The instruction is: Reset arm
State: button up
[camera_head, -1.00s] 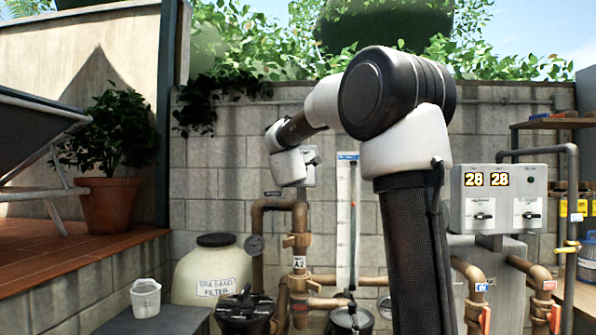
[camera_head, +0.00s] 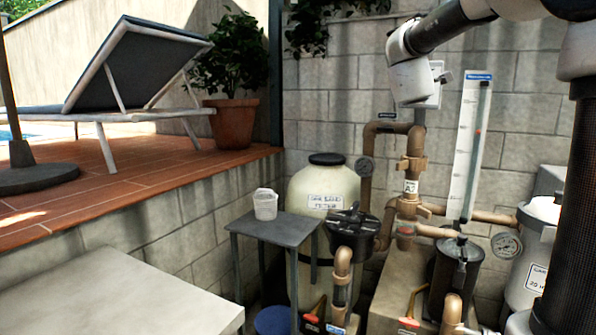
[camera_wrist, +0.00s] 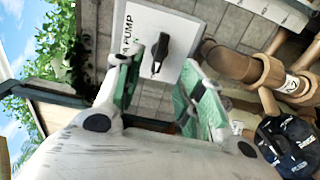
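My arm crosses the top right of the head view, its white wrist end hanging in front of the block wall. The fingers are not clearly visible there. In the wrist view, my gripper (camera_wrist: 160,66) has its two green-padded fingers spread apart with nothing held between them. Beyond the fingers is a light panel (camera_wrist: 182,28) whose label partly reads "PUMP", with a black switch handle (camera_wrist: 160,50). The panel is partly visible in the head view (camera_head: 436,88) behind my wrist. I cannot tell whether the fingers touch it.
Brown pipes (camera_head: 416,150) run up the wall below my wrist. A filter tank (camera_head: 318,190) stands beside a small grey table (camera_head: 285,232) carrying a white cup (camera_head: 265,204). A pale slab (camera_head: 120,295) lies at front left. A lounger (camera_head: 140,65) and potted plant (camera_head: 235,122) stand on the deck.

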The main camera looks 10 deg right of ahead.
jog(key=w+a+f+m+t+y, duration=0.1)
jog(key=w+a+f+m+y, duration=0.1)
jog(key=a+f+m+y, duration=0.35)
jog(key=s+a+f+m+g+y, duration=0.1)
jog(key=s+a+f+g+y, duration=0.3)
jog(key=s+a+f+y, duration=0.45)
jog(key=s+d+f+m+g+h, duration=0.1)
jog(key=s+f, duration=0.3)
jog(key=s, duration=0.6)
jog(key=s+d+f+m+g+h, duration=0.1)
jog(key=s+f+g, duration=0.3)
jog(key=s, duration=0.7)
jog(key=s+d+f+m+g+h, duration=0.2)
jog(key=s+f, duration=0.3)
jog(key=s, duration=0.5)
jog(key=shift+s+d+g, duration=0.3)
jog(key=shift+d+g, duration=0.1)
jog(key=shift+d, duration=0.45)
jog(key=shift+o, duration=0.4)
jog(key=shift+m, duration=0.25)
